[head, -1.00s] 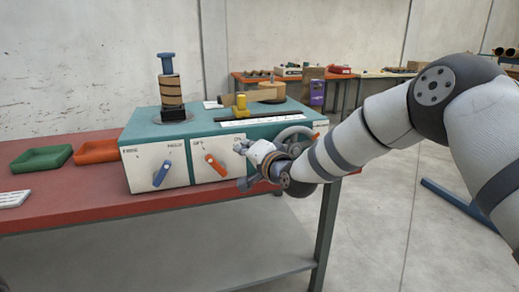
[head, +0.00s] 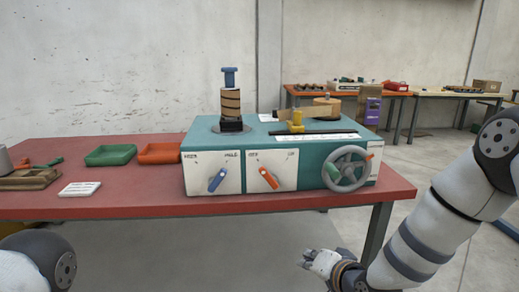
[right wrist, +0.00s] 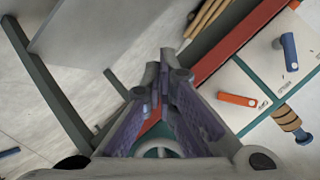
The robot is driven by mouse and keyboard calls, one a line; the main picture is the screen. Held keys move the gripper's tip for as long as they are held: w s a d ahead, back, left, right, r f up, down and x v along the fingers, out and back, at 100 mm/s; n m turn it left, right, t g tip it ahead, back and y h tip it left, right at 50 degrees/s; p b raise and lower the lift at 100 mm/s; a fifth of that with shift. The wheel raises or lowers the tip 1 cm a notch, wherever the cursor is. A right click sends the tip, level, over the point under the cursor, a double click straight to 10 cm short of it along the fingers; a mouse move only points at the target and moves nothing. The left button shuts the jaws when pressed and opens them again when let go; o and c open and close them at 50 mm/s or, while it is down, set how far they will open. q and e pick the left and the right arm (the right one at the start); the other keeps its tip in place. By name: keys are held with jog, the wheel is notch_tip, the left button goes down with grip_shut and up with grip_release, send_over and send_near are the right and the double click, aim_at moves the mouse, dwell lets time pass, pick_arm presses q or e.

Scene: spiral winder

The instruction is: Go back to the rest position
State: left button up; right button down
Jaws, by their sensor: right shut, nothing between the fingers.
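My right gripper (head: 308,260) is shut and empty, low in front of the table's front edge and apart from the winder. Its fingers (right wrist: 165,68) come together at the tips in the right wrist view. The teal and white spiral winder (head: 318,152) stands on the red table (head: 130,205). Its front has a blue knob (head: 217,179), an orange knob (head: 268,177) and a grey handwheel (head: 347,170). A banded brown spool (head: 231,103) stands upright on top under a blue cap. Only part of my left arm shows at bottom left; the left gripper is out of view.
A green tray (head: 110,155), an orange tray (head: 160,152), a white card (head: 80,188) and a wooden tray (head: 28,179) lie left of the winder. The table's front edge is above my right gripper. Open floor lies right of the table; benches stand behind.

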jog(key=s+d+f+n+g, duration=0.15)
jog(key=s+f+g, duration=0.25)
jog(key=s+f, duration=0.85)
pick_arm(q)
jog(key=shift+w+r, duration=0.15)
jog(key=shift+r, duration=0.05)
pick_arm(e)
jog(key=s+d+f+n+g+h, duration=0.1)
jog(key=s+d+g, duration=0.1)
jog(key=s, duration=0.9)
jog(key=s+d+f+n+g+h, duration=0.1)
jog(key=s+g, duration=0.3)
jog(key=s, duration=0.7)
jog(key=s+d+f+n+g+h, duration=0.1)
jog(key=s+d+n+g, duration=0.2)
jog(key=s, duration=0.9)
jog(key=shift+f, duration=0.2)
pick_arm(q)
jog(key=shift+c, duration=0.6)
